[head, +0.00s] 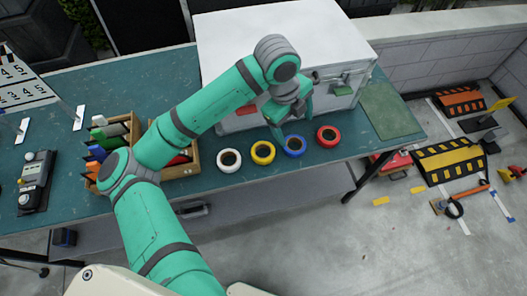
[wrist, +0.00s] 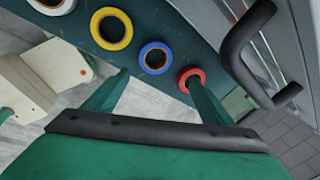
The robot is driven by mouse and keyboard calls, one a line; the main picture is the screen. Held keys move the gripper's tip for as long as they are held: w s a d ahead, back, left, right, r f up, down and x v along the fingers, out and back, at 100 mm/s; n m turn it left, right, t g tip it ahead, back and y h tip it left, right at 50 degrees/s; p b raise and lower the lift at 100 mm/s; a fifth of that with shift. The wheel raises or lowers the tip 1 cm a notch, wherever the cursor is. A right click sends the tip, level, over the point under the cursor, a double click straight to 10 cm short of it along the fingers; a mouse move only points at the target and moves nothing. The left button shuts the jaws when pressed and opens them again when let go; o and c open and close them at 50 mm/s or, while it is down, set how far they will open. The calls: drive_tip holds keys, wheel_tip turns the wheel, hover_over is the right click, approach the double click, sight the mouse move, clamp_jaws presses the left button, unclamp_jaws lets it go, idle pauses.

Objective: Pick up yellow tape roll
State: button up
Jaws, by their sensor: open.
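The yellow tape roll (head: 263,152) lies flat on the green table, between the white roll and the blue roll. In the wrist view the yellow tape roll (wrist: 111,29) is at the upper left, beyond the left finger. My gripper (head: 280,132) is above the table near the blue roll, to the right of the yellow one. It also shows in the wrist view (wrist: 160,92), with its two fingers spread wide and nothing between them.
The white roll (head: 229,160), blue roll (head: 294,146) and red roll (head: 328,136) lie in the same row. A large white case (head: 230,40) stands close behind the row. A wooden box (head: 188,168) of coloured items stands to the left. The table's front edge is close to the rolls.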

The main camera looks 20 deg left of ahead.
drive_tip(key=s+a+g+y, duration=0.2)
drive_tip(key=s+a, duration=0.1)
drive_tip(key=a, duration=0.4)
hover_over(263, 155)
wheel_tip(263, 155, down, 4)
drive_tip(key=shift+f, duration=3.1)
drive_tip(key=shift+w, duration=0.1)
drive_tip(key=c, duration=1.2)
